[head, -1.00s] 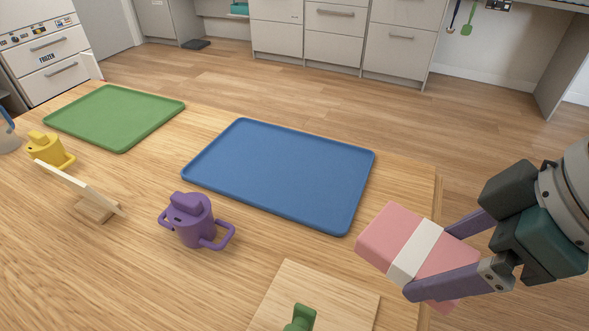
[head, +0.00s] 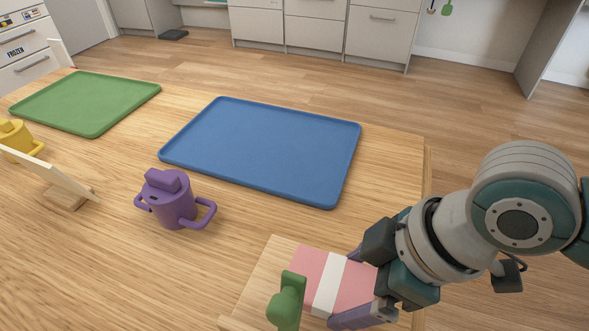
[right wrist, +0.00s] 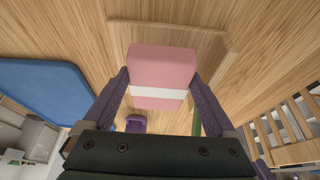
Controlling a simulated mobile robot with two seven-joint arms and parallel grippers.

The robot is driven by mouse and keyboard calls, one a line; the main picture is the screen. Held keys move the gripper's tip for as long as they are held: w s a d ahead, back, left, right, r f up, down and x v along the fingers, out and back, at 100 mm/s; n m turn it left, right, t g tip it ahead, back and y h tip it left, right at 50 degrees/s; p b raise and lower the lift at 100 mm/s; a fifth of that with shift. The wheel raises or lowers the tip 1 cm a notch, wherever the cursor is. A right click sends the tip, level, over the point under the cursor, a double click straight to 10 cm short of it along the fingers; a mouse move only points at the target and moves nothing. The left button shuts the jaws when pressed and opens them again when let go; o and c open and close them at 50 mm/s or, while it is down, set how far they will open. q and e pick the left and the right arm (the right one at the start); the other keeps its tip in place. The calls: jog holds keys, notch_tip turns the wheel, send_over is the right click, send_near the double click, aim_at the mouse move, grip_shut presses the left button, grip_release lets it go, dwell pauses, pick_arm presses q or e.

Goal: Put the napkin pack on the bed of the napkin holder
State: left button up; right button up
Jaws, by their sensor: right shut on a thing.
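The napkin pack (head: 312,277) is a pink block with a white band. My right gripper (head: 345,290) is shut on it, with one purple finger on each side, as the right wrist view of the pack (right wrist: 162,66) also shows. The napkin holder's pale wooden bed (head: 262,270) is at the bottom of the head view, with an upright green piece (head: 288,300) on it. The pack overlaps the bed in the picture, just right of the green piece; I cannot tell whether it touches the bed. The pack and my arm hide part of the bed. My left gripper is out of view.
A purple two-handled cup (head: 172,200) stands left of the bed. A blue tray (head: 262,150) lies behind it, and a green tray (head: 85,102) at the far left. A white panel on a wooden stand (head: 62,193) and a yellow cup (head: 14,140) are at left.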

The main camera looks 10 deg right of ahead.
aim_at(324, 288)
jog(key=shift+w+a, duration=0.65)
jog(key=shift+a, duration=0.3)
jog(key=shift+b+x, duration=0.75)
jog(key=shift+x, duration=1.05)
jog(key=shift+s+d+f, duration=0.15)
jog(key=shift+d, duration=0.05)
jog(key=o, duration=1.2)
jog(key=shift+f, duration=0.1)
